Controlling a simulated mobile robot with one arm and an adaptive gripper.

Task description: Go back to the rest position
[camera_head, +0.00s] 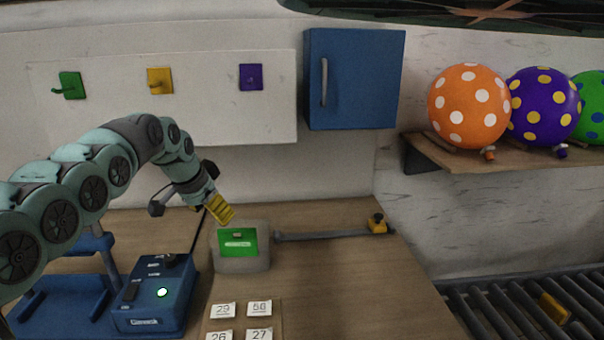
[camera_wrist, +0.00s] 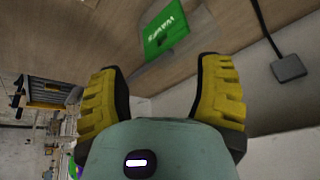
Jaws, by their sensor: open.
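My gripper (camera_head: 222,211) hangs at the end of my arm above the wooden table, just above and left of a grey device with a green screen (camera_head: 239,243). In the wrist view my gripper (camera_wrist: 163,95) shows two yellow ridged fingers spread wide apart. Nothing is between them. The green screen (camera_wrist: 165,28) appears beyond the fingers, apart from them.
A blue box (camera_head: 150,300) with a lit button and numbered cards (camera_head: 259,308) lie on the table (camera_head: 340,280). A blue cabinet (camera_head: 365,80) hangs on the wall. Dotted balloons (camera_head: 468,105) rest on a shelf (camera_head: 500,155). A roller conveyor (camera_head: 500,310) is at right.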

